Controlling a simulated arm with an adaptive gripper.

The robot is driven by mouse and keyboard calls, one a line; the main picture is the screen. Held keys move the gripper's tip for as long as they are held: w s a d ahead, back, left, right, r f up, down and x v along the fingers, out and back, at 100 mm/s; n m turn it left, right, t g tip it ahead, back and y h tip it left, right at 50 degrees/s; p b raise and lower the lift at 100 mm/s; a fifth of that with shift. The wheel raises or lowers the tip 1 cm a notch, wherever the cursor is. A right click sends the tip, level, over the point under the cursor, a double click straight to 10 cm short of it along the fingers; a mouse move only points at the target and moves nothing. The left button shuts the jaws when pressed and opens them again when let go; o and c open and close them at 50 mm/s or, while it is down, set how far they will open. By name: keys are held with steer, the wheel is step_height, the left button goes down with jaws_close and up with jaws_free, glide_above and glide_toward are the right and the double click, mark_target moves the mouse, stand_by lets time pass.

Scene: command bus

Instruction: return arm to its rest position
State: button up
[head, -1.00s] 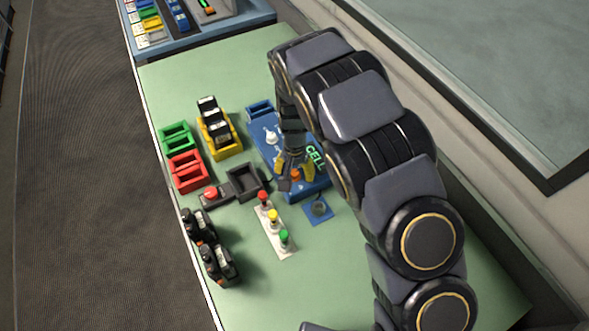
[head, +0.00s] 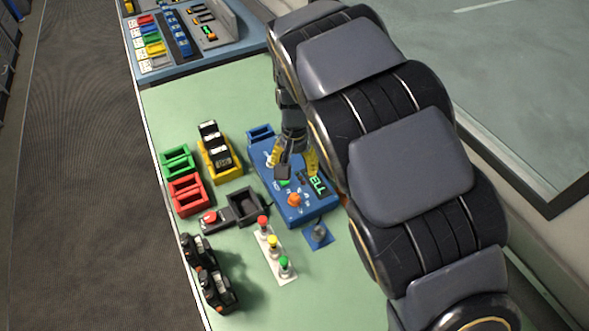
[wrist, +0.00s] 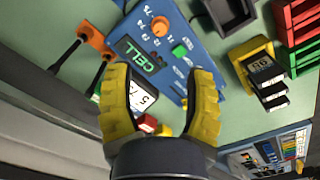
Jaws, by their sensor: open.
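My gripper (head: 295,160) has yellow fingers and points down over the blue tester box (head: 310,209), which has an orange knob (head: 295,200) and a green "CELL" display (head: 318,185). In the wrist view my gripper (wrist: 160,95) is open with its two yellow fingers apart. Nothing is held between them. The blue box (wrist: 190,20) shows beyond the fingertips, with its orange knob and a green button (wrist: 180,50). A white display reading about "5.7" (wrist: 145,98) shows between the fingers, partly hidden. My arm covers the right side of the head view.
Green (head: 176,161) and red (head: 188,195) trays, a yellow holder with black packs (head: 222,168), a dark tray (head: 250,206) and a strip of red, yellow and green buttons (head: 273,248) stand on the green table. Black devices (head: 210,275) stand at the front-left edge.

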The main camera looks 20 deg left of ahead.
stand_by(0.4)
steer(key=s+d+r+m, duration=0.1)
steer(key=s+d+r, duration=0.2)
steer(key=d+r, duration=0.3)
steer(key=s+d+r, duration=0.4)
steer(key=d, duration=0.4)
steer(key=s+d+r, duration=0.1)
steer(key=s+d, duration=0.1)
steer(key=s, duration=0.4)
steer(key=s+d+r+g, duration=0.1)
steer(key=s+d, duration=0.2)
steer(key=s, duration=0.2)
steer(key=s+d+r+n, duration=0.1)
steer(key=s+d, duration=0.2)
steer(key=s, duration=0.3)
steer(key=shift+s+d+r+g, duration=0.2)
steer(key=shift+s+g, duration=0.15)
steer(key=shift+g, duration=0.05)
